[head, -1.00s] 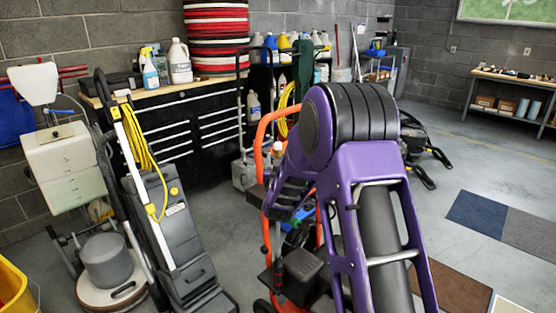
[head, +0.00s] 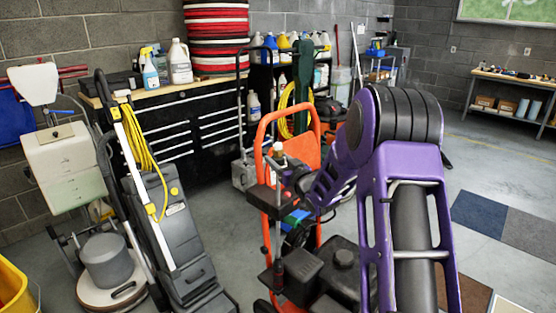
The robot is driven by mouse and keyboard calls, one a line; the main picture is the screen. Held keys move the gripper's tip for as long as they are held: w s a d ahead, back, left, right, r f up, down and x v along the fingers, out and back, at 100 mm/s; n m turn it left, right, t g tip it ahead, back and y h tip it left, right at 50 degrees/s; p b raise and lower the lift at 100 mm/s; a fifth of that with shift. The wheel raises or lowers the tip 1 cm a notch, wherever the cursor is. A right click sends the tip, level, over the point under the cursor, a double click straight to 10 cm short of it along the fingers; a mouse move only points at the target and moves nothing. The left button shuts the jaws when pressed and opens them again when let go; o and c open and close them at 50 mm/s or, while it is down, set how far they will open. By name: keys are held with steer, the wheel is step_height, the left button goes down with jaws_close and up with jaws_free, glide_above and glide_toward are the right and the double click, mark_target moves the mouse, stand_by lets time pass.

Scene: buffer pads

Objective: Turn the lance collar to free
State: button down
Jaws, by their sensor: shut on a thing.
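An orange-framed machine (head: 262,150) stands in the middle of the head view, with an upright lance (head: 266,238) at its left side. A pale knob shows near the lance's top (head: 279,149). My purple arm reaches in from the lower right and bends back toward the lance. My dark gripper (head: 287,176) is small and partly hidden at the lance's upper part, just below the pale knob. It appears shut on the lance collar there. The jaws and the collar's turn position are too small to make out.
A grey upright floor machine (head: 180,235) and a round-based scrubber (head: 108,265) stand at the left. A black tool chest (head: 195,130) and a bottle shelf are behind. Open floor with flat mats (head: 479,213) lies at the right.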

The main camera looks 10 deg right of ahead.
steer(key=n+g+y+p, duration=0.1)
steer(key=n+g+y, duration=0.1)
steer(key=n+y, duration=0.1)
steer(key=n+g+y+p, duration=0.1)
steer(key=n+g+y, duration=0.1)
steer(key=y, duration=0.2)
steer(key=shift+w+d+r+n+g+y, duration=0.1)
steer(key=shift+d+n+g+y, duration=0.05)
steer(key=shift+n+g+y, duration=0.2)
steer(key=n+g+y+p, duration=0.1)
steer(key=n+g+y, duration=0.2)
steer(key=n+g, duration=0.1)
steer(key=shift+g+y, duration=0.25)
steer(key=shift+g, duration=0.3)
steer(key=shift+n+g+y, duration=0.3)
steer(key=shift+n+g, duration=0.15)
steer(key=shift+g, duration=0.45)
steer(key=shift+c, duration=1.5)
jaws_free()
steer(key=shift+a, duration=0.2)
